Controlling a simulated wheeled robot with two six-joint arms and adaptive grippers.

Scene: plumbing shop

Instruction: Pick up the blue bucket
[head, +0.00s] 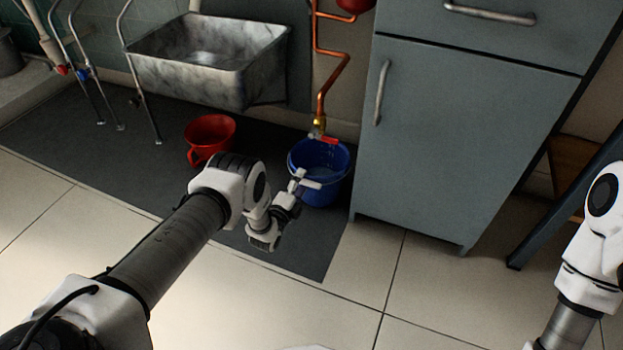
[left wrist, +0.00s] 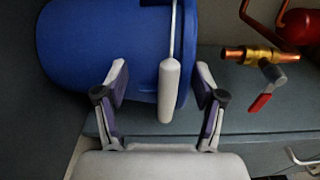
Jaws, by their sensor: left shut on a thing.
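The blue bucket (head: 335,187) stands upright on the dark mat, below the copper pipe and its tap, left of the grey cabinet. My left gripper (head: 303,181) is at the bucket's near left side. In the left wrist view, the bucket (left wrist: 95,50) fills the upper left.
A red bucket (head: 209,136) stands left on the mat (head: 120,150), below the stone sink (head: 210,60). The tap's red lever (head: 322,138) is close above the blue bucket. The grey cabinet (head: 455,140) is close on the right. The tiled floor in front is clear.

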